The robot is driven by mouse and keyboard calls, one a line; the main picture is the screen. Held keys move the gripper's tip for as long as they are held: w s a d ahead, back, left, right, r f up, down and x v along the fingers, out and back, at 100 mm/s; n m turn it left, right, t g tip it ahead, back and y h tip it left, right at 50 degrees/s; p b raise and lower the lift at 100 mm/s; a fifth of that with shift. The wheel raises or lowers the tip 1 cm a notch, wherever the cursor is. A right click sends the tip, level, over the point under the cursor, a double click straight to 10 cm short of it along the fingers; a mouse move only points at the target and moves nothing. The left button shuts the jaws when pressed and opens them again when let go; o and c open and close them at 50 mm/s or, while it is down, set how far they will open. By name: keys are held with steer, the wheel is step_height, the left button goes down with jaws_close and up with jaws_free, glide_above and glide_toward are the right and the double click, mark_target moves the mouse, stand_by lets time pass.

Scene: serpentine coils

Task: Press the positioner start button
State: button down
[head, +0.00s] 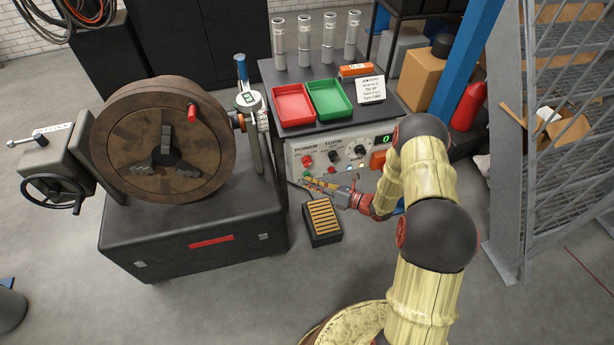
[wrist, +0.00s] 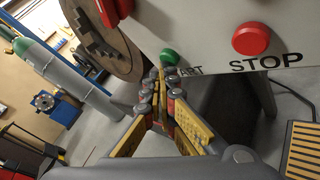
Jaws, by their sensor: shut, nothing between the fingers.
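The control panel (head: 345,152) is a pale box front with knobs, buttons and a green-lit display. In the wrist view its green button (wrist: 170,57) sits beside a label partly hidden by my fingers, showing "ART". The red button (wrist: 250,38), above the word STOP, is to its right. My gripper (head: 304,181) is shut and empty in front of the panel's lower left. Its fingertips (wrist: 160,75) point at the green button and overlap its lower left edge in the wrist view. I cannot tell whether they touch it. The positioner's round chuck (head: 150,145) stands to the left.
A black box with a yellow slatted top (head: 322,218) is on the floor below my gripper. Red (head: 293,104) and green (head: 329,98) trays and several grey cylinders stand on top of the cabinet. A metal mesh rack (head: 560,130) stands at right. The front floor is mostly clear.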

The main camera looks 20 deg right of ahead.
steer(key=shift+s, duration=0.75)
steer(key=s+p, duration=0.1)
steer(key=s, duration=0.4)
steer(key=shift+p, duration=0.35)
